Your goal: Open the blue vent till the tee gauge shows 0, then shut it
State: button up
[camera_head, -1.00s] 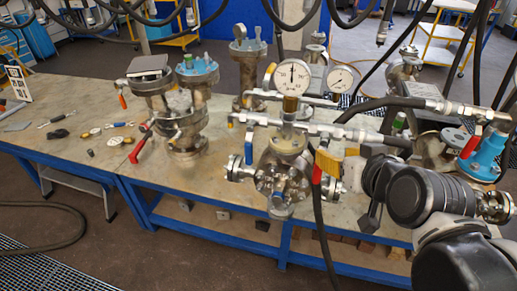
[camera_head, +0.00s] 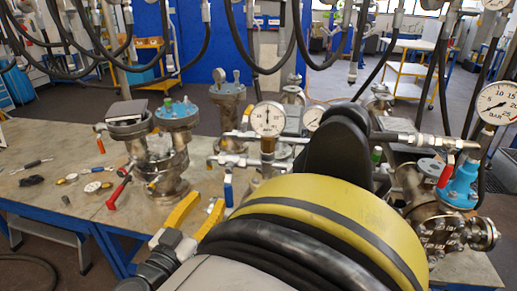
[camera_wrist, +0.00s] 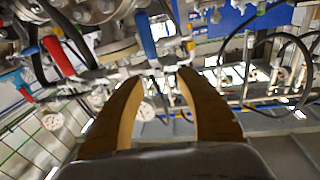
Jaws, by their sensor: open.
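A blue lever handle (camera_head: 228,190), the likely blue vent, hangs down from the piping by the middle vessel. In the wrist view a blue handle (camera_wrist: 146,35) lies just beyond the fingertips, a little left of centre. My gripper (camera_wrist: 161,78) has two yellow fingers spread apart with nothing between them. In the head view the fingers (camera_head: 196,213) are left of and below the blue handle, apart from it. A round gauge (camera_head: 269,118) stands on a brass fitting above the middle vessel; its needle points about straight up. My arm hides most of that vessel.
A red lever (camera_wrist: 58,55) is left of the fingers in the wrist view. Flanged vessels (camera_head: 160,150) with a red handle (camera_head: 118,192) stand left. Another gauge (camera_head: 497,101) and blue-topped vessel are at right. Hoses hang overhead. Bench space (camera_head: 60,155) at left holds small loose parts.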

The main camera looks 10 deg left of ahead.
aim_at(226, 192)
jog(key=shift+g+h, duration=0.4)
jog(key=w+d+f, duration=0.1)
jog(key=w, duration=0.2)
jog(key=w+d+f+b, duration=0.1)
jog(key=w, duration=0.1)
jog(key=w+d+f+b, duration=0.1)
jog(key=w, duration=0.2)
jog(key=shift+w, duration=0.3)
jog(key=shift+c, duration=0.5)
grip_shut()
